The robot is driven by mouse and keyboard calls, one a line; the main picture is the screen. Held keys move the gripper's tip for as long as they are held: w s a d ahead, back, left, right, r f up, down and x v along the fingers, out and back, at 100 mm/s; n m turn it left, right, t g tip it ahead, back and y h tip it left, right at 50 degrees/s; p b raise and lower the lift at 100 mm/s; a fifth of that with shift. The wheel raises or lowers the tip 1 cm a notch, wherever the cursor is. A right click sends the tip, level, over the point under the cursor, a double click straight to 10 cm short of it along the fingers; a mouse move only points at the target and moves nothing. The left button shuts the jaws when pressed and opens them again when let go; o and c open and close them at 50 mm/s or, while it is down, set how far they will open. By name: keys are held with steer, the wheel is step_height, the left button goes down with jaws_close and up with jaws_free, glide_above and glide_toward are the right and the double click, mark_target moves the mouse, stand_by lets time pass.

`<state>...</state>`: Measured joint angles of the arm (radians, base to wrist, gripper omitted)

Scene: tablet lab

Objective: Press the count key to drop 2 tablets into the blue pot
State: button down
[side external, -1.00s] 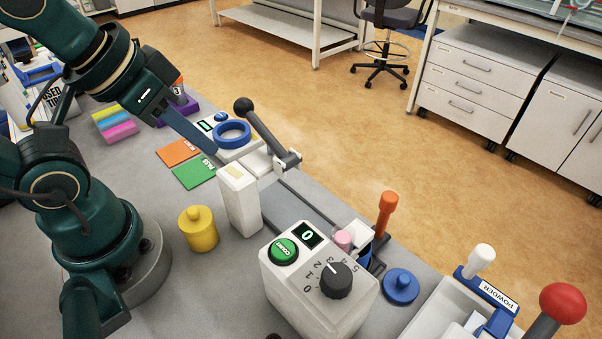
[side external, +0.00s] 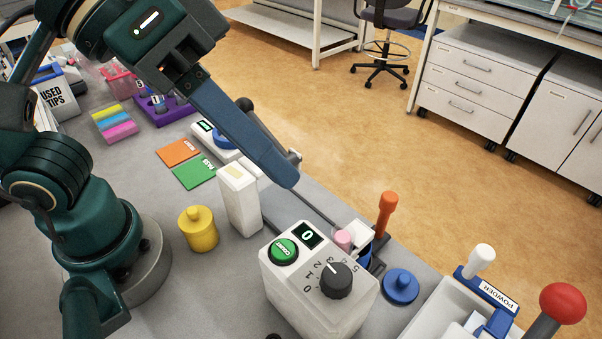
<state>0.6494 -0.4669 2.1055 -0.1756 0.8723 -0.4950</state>
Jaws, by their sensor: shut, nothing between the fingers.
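The white counter box stands at the front middle, with a round green count key (side external: 284,251) on its top. Beside the key a small dark display (side external: 308,234) reads 0. A black dial (side external: 335,280) with numbers sits on the same box; where its pointer stands is hard to read. The blue pot (side external: 364,256) is partly hidden behind the box, below a white spout and a pink part. My gripper (side external: 290,178) is shut and empty, in the air above and behind the box, apart from the key.
A blue knobbed lid (side external: 401,286) lies right of the box. An orange-handled lever (side external: 386,208) rises behind it. A white post (side external: 239,200) and a yellow knobbed pot (side external: 198,229) stand to the left. A powder station (side external: 487,290) with a red-ball lever is at right.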

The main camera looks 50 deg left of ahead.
mark_target(276, 250)
steer(key=shift+f, duration=4.4)
steer(key=shift+r, duration=2.5)
